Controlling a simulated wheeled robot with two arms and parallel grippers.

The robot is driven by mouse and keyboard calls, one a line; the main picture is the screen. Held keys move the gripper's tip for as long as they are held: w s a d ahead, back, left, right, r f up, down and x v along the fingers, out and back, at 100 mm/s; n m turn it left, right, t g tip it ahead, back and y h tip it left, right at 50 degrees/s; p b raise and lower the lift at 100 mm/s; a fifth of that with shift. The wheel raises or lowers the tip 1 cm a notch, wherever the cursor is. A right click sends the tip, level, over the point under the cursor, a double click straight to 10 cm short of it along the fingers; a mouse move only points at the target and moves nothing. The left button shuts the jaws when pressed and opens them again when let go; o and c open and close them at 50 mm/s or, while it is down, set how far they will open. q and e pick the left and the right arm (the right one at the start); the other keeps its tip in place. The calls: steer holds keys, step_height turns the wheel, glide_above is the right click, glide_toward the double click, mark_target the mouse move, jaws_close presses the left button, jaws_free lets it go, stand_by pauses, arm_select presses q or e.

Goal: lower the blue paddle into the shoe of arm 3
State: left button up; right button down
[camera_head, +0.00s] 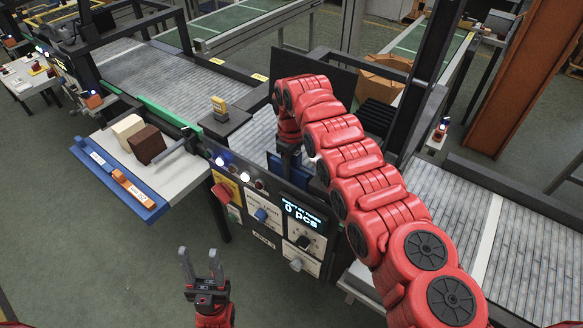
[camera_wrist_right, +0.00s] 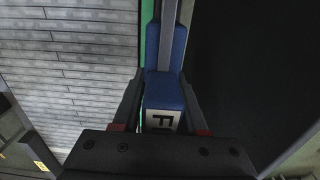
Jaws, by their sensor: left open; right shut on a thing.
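The blue paddle (camera_wrist_right: 166,88) is between the fingers of my right gripper (camera_wrist_right: 164,122) in the right wrist view, with a white label bearing dark letters on its near end. A grey upright bar (camera_wrist_right: 167,22) overlaps its far part. In the head view, my right gripper (camera_head: 288,149) points down behind the control panel, with some blue of the paddle (camera_head: 274,164) showing below it. My red arm hides much of this spot. I cannot make out the shoe of arm 3 or whether the paddle touches it. My left gripper (camera_head: 201,266) is open and empty over the floor.
A control panel (camera_head: 262,222) with knobs and a lit display stands in front of the grey roller conveyor (camera_head: 160,75). Dark posts flank my right arm.

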steer(key=shift+f+b, duration=2.85)
steer(key=shift+f, duration=1.1)
steer(key=shift+s+f, duration=0.1)
steer(key=shift+c, duration=1.8)
jaws_free()
steer(key=shift+f, duration=0.1)
steer(key=shift+r, duration=0.4)
step_height(320, 180, up, 8)
steer(key=shift+a+f, duration=0.1)
steer(key=shift+f, duration=0.15)
